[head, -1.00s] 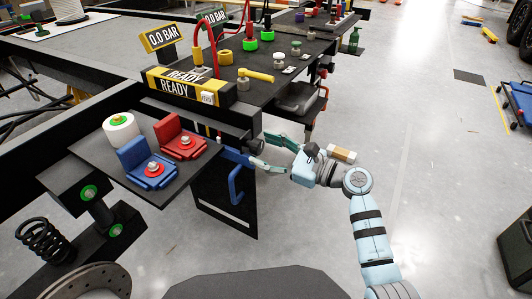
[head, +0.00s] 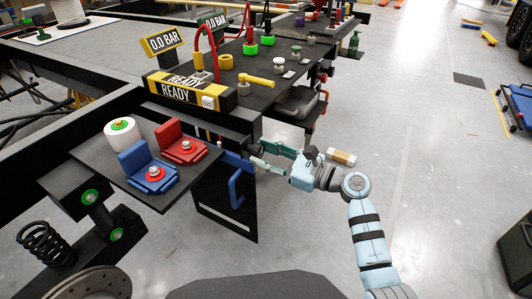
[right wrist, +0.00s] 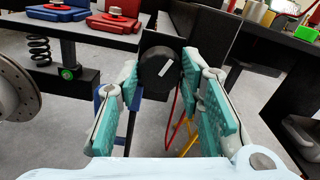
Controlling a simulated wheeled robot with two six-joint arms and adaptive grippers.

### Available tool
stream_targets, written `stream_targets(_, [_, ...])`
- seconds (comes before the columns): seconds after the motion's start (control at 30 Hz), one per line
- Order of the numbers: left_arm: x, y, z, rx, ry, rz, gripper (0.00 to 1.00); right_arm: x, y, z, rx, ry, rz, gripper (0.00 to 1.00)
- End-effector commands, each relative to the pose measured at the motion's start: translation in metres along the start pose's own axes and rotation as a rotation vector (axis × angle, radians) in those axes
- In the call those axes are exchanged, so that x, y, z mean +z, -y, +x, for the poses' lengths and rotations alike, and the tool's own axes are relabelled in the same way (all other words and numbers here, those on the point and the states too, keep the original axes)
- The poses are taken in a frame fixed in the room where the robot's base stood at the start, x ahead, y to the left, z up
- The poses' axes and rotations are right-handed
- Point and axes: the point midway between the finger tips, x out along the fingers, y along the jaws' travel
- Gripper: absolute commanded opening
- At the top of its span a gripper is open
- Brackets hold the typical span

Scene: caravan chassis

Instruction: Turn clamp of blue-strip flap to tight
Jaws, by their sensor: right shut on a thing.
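A round black clamp knob with a white line (right wrist: 157,70) is between my right fingertips in the right wrist view. The white line is slanted. My right gripper (head: 257,153) has teal finger pads and is shut on the knob; it also shows in the right wrist view (right wrist: 160,66). In the head view the fingers reach the dark frame's right edge, and the knob is hard to make out there. A black hanging panel (head: 224,208) with a blue handle (head: 236,188) is left of the gripper. I cannot make out a blue strip for certain. My left gripper is out of view.
A dark shelf (head: 92,156) holds a blue bracket (head: 150,178), a red bracket (head: 183,150) and a white roll (head: 122,133). A yellow READY box (head: 180,95) and a yellow valve lever (head: 257,81) are above. The floor to the right is mostly clear.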

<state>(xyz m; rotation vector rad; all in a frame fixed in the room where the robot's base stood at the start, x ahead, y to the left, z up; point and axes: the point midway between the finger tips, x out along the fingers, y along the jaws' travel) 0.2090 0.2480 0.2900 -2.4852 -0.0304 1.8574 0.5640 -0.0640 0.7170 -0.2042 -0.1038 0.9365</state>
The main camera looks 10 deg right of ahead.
Motion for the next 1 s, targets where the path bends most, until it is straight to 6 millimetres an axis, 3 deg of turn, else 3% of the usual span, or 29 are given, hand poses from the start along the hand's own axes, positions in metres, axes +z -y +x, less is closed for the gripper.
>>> stream_targets(0.4, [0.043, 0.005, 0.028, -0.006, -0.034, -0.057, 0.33, 0.004, 0.0, 0.0, 0.001, -0.002, 0.308, 0.06])
stream_targets(1.0, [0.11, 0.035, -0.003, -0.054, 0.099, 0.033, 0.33, 0.003, 0.0, 0.0, 0.0, -0.002, 0.874, 0.06])
